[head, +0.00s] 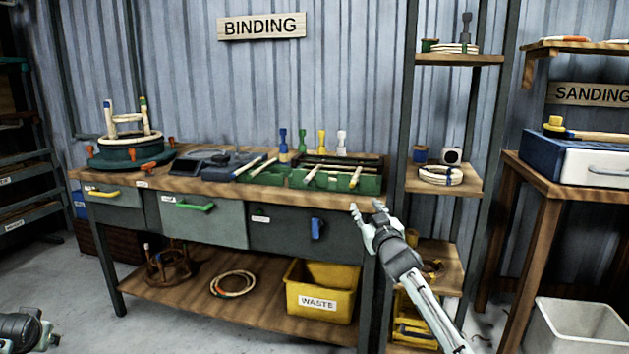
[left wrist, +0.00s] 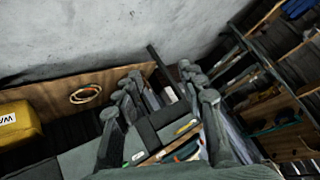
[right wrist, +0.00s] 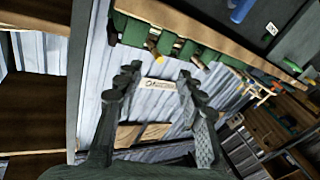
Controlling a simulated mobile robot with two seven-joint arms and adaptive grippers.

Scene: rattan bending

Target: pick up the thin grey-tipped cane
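Several canes lie on the green trays on the bench in the head view: one in the middle (head: 312,175), one to its right (head: 355,177), and others to the left (head: 257,168). The tips are too small to tell which is grey. In the right wrist view a yellow-tipped cane (right wrist: 155,48) and another cane end (right wrist: 197,62) stick out past a green tray (right wrist: 168,42). My right gripper (head: 367,207) is open and empty, in front of and below the bench's right end. My left gripper (left wrist: 160,82) is open and empty; part shows low left in the head view.
The bench (head: 330,195) has drawers in front, one with a blue handle (head: 317,229). A yellow waste bin (head: 320,297) stands on its lower shelf. A shelf rack (head: 440,187) stands close by my right arm. Open floor lies in front of the bench.

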